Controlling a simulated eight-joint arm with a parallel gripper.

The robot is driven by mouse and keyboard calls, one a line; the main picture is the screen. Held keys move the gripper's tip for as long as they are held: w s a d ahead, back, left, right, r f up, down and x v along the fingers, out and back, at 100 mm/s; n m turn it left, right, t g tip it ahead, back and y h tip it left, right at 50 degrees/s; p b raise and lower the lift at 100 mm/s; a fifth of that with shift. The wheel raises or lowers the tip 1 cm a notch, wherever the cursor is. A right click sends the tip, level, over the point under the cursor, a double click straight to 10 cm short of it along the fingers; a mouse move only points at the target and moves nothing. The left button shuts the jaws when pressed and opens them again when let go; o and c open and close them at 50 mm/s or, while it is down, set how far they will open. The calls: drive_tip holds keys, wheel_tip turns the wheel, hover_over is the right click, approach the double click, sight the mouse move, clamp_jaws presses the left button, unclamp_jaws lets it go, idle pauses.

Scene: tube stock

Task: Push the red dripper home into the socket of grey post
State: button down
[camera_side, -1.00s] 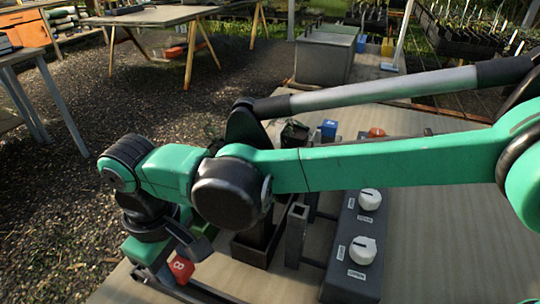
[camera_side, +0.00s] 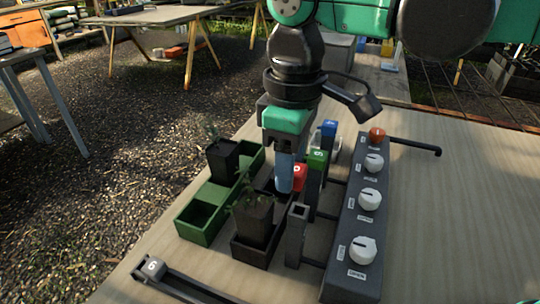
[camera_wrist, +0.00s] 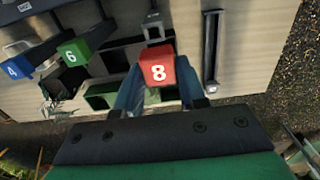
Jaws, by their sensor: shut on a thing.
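The red dripper (camera_side: 299,178), a block marked 8, is between the fingers of my gripper (camera_side: 284,188), which is shut on it. It also shows between the blue fingers in the wrist view (camera_wrist: 158,66). The grey post (camera_side: 296,240) stands upright with an open, empty square socket at its top. It shows beyond the dripper in the wrist view (camera_wrist: 153,28). The dripper is apart from the post, held up behind it in the side view. My fingers partly hide the dripper in the side view.
A green dripper (camera_side: 317,158) and a blue dripper (camera_side: 329,129) stand on posts behind the grey post. A knobbed control box (camera_side: 345,278) lies to the right. A potted plant (camera_side: 254,220) and a green tray (camera_side: 192,232) are left.

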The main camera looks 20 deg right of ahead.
drive_tip(key=shift+s+d, duration=0.2)
drive_tip(key=shift+d, duration=0.35)
drive_tip(key=shift+f, duration=2.35)
drive_tip(key=shift+f, duration=0.25)
drive_tip(key=shift+c, duration=2.1)
unclamp_jaws()
drive_tip(key=shift+r, duration=0.15)
drive_tip(key=shift+r, duration=2.7)
